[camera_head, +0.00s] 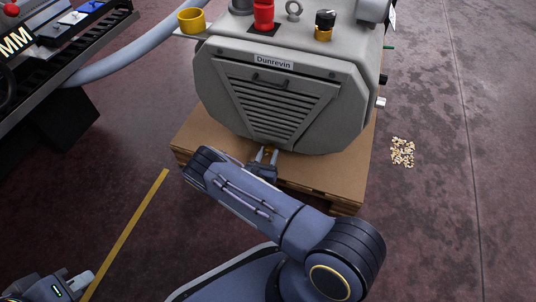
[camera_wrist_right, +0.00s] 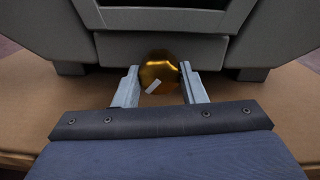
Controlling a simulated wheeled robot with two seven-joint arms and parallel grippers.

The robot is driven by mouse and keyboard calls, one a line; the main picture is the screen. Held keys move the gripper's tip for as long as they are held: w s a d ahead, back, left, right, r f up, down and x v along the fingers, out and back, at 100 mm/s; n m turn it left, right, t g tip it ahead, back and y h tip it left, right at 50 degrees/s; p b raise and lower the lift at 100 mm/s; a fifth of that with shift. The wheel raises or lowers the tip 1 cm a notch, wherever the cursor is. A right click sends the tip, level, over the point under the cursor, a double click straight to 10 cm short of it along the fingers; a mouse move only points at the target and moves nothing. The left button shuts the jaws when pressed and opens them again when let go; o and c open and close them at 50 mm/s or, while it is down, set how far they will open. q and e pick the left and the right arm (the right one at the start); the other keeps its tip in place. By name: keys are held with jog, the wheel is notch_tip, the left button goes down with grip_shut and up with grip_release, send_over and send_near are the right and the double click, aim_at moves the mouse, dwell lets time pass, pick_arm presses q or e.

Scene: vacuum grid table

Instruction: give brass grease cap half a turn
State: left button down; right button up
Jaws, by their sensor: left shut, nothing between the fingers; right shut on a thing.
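The brass grease cap (camera_wrist_right: 160,70) is a golden, faceted cap low on the front of the grey machine (camera_head: 290,110). A pale slanted mark shows on its face in the right wrist view. My right gripper (camera_head: 267,156) reaches the machine's lower front edge. It is shut on the cap, with one finger on each side, as the right wrist view (camera_wrist_right: 159,82) shows. In the head view the cap is mostly hidden by the fingers and the machine's edge. My left gripper (camera_head: 76,287) is at the bottom left corner, shut and empty, away from the machine.
The machine stands on a brown board and pallet (camera_head: 325,180). A grey hose (camera_head: 140,55) runs left to a dark bench. Pale chips (camera_head: 402,152) lie on the floor at right.

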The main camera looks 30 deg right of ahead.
jog(key=m, duration=0.4)
jog(key=shift+a, duration=0.1)
jog(key=m+p, duration=0.1)
jog(key=m, duration=0.2)
jog(key=shift+m, duration=0.3)
jog(key=m+p, duration=0.1)
jog(key=m, duration=0.5)
jog(key=shift+m, duration=0.4)
jog(key=m+p, duration=0.1)
jog(key=m, duration=0.3)
jog(key=shift+r+m+g+h+p, duration=0.1)
jog(key=shift+m+g+h+p, duration=0.2)
jog(key=shift+g+p, duration=0.1)
jog(key=m+p, duration=0.1)
jog(key=m, duration=0.2)
jog(key=shift+w+m, duration=0.1)
jog(key=shift+m, duration=0.2)
jog(key=m+p, duration=0.1)
jog(key=m, duration=0.1)
jog(key=shift+m, duration=0.4)
jog(key=shift+m+p, duration=0.3)
jog(key=shift+m, duration=1.6)
